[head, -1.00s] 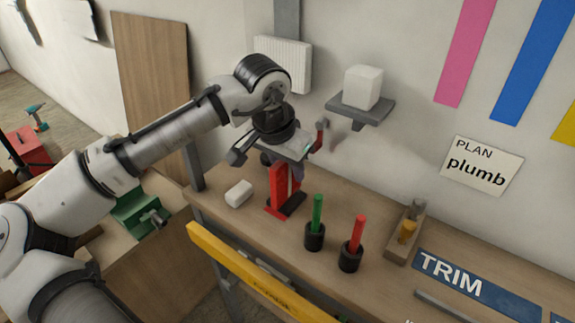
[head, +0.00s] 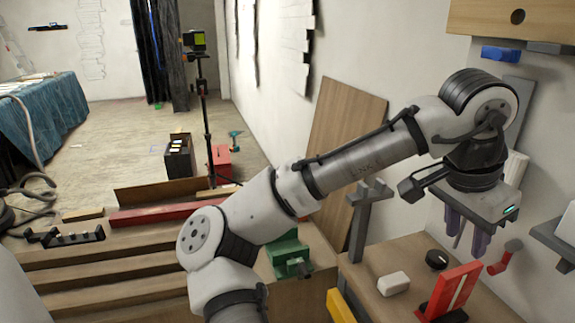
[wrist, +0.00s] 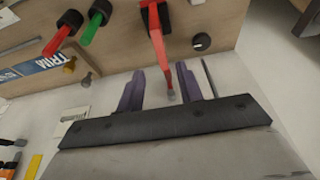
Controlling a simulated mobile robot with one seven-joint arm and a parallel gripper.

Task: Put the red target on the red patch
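The red target (head: 457,287) looks like an upright red plate with a pale slit, on a dark and red foot. It stands on the wooden bench, and its red shape shows at the top of the wrist view (wrist: 154,22). My gripper (head: 466,245) is above it and apart from it. Its two purple fingers are spread with nothing between them, also in the wrist view (wrist: 158,88). I cannot make out a red patch.
A white block (head: 393,284) and a black knob (head: 437,259) are on the bench (head: 375,262) beside the target. A grey post (head: 368,215) rises at the bench's left end. A green vise (head: 289,255) is further left. Red and green rods in black holders (wrist: 92,25) show in the wrist view.

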